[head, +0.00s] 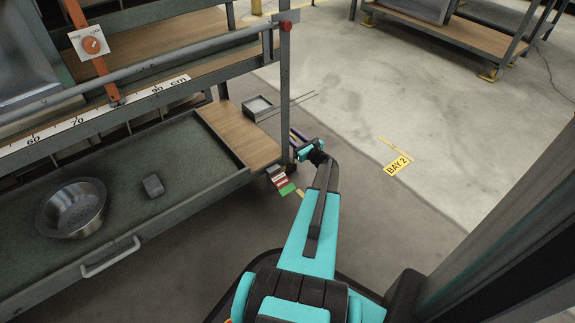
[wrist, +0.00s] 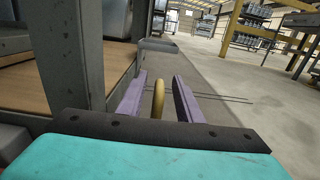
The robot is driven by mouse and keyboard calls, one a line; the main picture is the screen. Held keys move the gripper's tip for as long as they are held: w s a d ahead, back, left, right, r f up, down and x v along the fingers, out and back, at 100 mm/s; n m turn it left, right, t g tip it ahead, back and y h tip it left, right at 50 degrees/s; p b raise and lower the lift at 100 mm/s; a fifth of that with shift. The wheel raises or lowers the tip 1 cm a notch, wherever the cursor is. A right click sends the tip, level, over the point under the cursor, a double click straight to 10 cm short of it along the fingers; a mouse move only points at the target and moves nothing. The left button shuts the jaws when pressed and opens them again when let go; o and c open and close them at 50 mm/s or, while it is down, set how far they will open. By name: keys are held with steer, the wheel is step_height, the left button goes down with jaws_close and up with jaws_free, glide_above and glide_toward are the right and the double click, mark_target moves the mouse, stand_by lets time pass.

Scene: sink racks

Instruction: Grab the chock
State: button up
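A small dark grey block (head: 153,186), which looks like the chock, lies on the grey tray floor (head: 120,165) of the bench at left, just right of a metal bowl (head: 75,207). My gripper (head: 298,137) is well to the right of it, past the bench's right end near the upright post. In the wrist view my gripper (wrist: 160,82) has its two purple fingers apart. A yellow rounded thing (wrist: 158,101) shows between them with a gap on each side; I cannot tell what it is. The chock does not show in the wrist view.
The bench has a front rim with a handle (head: 110,256), an upright post (head: 285,85) and a bar across. Coloured tags (head: 281,180) hang near the bench corner. A small grey bin (head: 257,107) stands behind. Open floor (head: 365,130) lies right.

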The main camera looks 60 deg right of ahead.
jaws_close()
steer(key=shift+w+a, duration=0.1)
stand_by(1.0)
steer(key=shift+r, duration=0.1)
stand_by(0.4)
